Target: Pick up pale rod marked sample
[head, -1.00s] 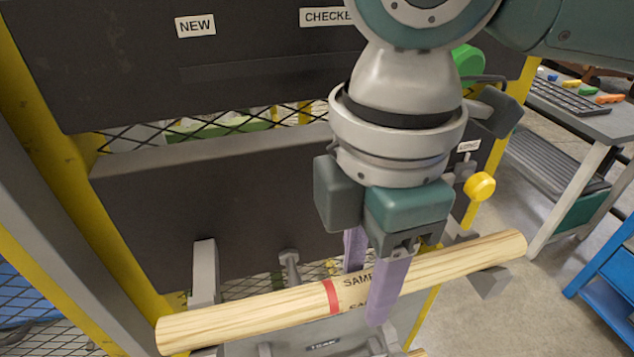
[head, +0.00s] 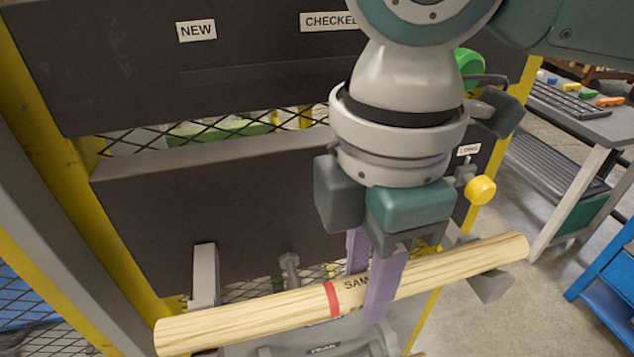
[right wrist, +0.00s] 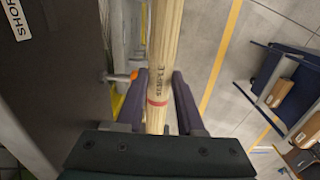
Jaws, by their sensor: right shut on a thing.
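The pale rod (head: 240,319) has wood grain, a red band and dark lettering that reads SAMPLE in the right wrist view (right wrist: 163,60). It lies slantwise across the lower part of the head view, its right end higher in the picture. My right gripper (head: 370,285) is shut on the rod just right of the red band, with one purple finger on each side. The fingers hide part of the lettering. Whether the rod still touches the grey supports behind it I cannot tell. My left gripper is not in view.
A dark rack panel with NEW (head: 196,30) and CHECKED labels stands behind. Grey brackets (head: 204,275) stick out near the rod. A yellow post (head: 100,230) is at left. A grey table (head: 590,120) and a blue cart (head: 605,295) stand at right, with open floor between.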

